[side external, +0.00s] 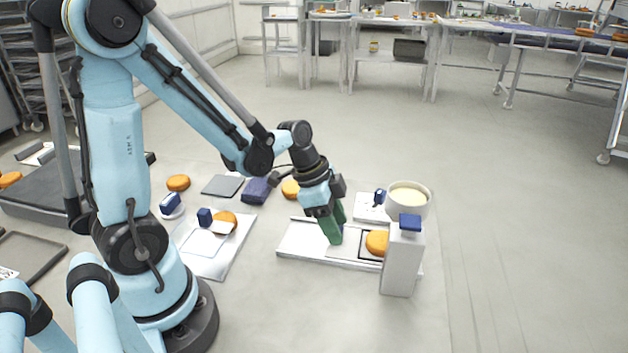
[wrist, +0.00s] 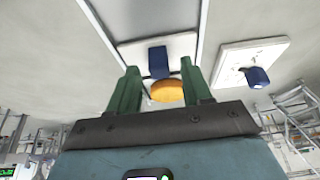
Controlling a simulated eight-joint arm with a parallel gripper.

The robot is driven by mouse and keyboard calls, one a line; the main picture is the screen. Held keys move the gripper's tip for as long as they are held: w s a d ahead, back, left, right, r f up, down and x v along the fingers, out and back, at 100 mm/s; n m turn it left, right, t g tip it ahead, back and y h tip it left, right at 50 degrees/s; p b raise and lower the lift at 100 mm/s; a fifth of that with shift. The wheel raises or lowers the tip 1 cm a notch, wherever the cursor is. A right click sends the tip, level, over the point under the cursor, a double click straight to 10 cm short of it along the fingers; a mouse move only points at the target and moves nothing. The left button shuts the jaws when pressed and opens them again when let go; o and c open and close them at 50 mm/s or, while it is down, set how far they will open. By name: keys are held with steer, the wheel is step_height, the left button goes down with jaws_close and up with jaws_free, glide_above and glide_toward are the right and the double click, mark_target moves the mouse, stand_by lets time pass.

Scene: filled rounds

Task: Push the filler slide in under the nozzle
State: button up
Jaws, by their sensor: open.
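The filler unit is a long pale base (side external: 300,241) with a slide plate (side external: 345,250) on it. An orange round (side external: 377,242) sits on the slide's dark-edged end, right beside the white filler post (side external: 398,270) with its blue top (side external: 410,222). The post partly covers the round. My gripper (side external: 335,236) has green fingers, pointing down at the slide, left of the round. In the wrist view my gripper (wrist: 159,72) is open, with the round (wrist: 167,91) showing between its fingers and a blue block above it. Contact with the slide cannot be told.
A bowl of cream (side external: 408,192) stands behind the post, next to a white plate with a blue knob (side external: 379,197). Left lie a white board (side external: 210,262), a dark blue block (side external: 257,190) and more orange rounds (side external: 178,183). The table right of the post is clear.

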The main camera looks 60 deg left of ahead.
mark_target(361, 243)
jaws_close()
stand_by(0.3)
steer(key=shift+w+d, duration=1.4)
steer(key=shift+d, duration=0.05)
jaws_free()
steer(key=shift+s+a, duration=0.1)
steer(key=v, duration=1.2)
